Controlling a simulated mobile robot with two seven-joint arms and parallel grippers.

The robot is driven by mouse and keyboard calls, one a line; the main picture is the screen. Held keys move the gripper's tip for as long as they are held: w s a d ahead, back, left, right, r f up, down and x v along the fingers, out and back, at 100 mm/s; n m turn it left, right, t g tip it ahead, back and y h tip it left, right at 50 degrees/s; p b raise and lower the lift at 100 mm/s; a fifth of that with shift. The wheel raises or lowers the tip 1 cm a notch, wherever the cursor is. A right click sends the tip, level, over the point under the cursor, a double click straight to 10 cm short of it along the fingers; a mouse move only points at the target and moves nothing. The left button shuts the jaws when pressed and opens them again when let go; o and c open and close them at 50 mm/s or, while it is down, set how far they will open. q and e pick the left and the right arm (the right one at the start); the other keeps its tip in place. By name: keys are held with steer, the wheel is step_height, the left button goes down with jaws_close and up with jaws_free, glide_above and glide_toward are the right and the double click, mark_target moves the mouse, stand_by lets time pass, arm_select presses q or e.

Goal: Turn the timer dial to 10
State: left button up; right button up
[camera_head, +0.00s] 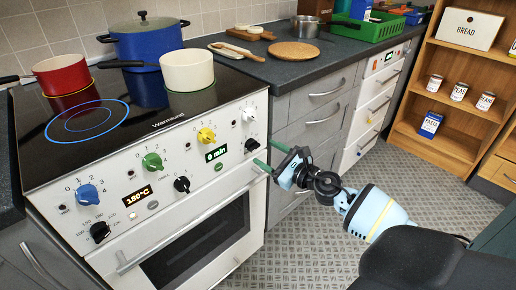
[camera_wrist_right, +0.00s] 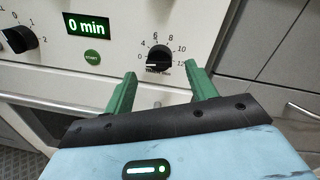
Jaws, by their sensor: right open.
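The timer dial is a small black knob (camera_head: 250,143) at the right end of the oven's white control panel. In the right wrist view the timer dial (camera_wrist_right: 158,57) has a printed scale around it up to 12, and its white mark is on the left, near 0. The timer display (camera_head: 215,153) reads 0 min; it also shows in the wrist view (camera_wrist_right: 86,23). My right gripper (camera_head: 264,151) is open, its green fingers pointing at the panel. In the wrist view the fingertips (camera_wrist_right: 160,70) lie either side of the dial, not visibly touching it. My left gripper is out of view.
A green START button (camera_wrist_right: 92,57) sits left of the dial. Blue (camera_head: 88,195), green (camera_head: 152,161) and yellow (camera_head: 206,135) knobs line the panel, with other black knobs. The oven handle (camera_head: 190,228) juts out below. Drawers (camera_head: 318,125) stand to the right; the patterned floor is clear.

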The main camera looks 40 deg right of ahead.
mark_target(257, 148)
steer(key=shift+w+a, duration=0.2)
steer(key=shift+w, duration=0.9)
steer(key=shift+w+a, duration=0.15)
steer(key=shift+w, duration=0.95)
steer(key=c, duration=1)
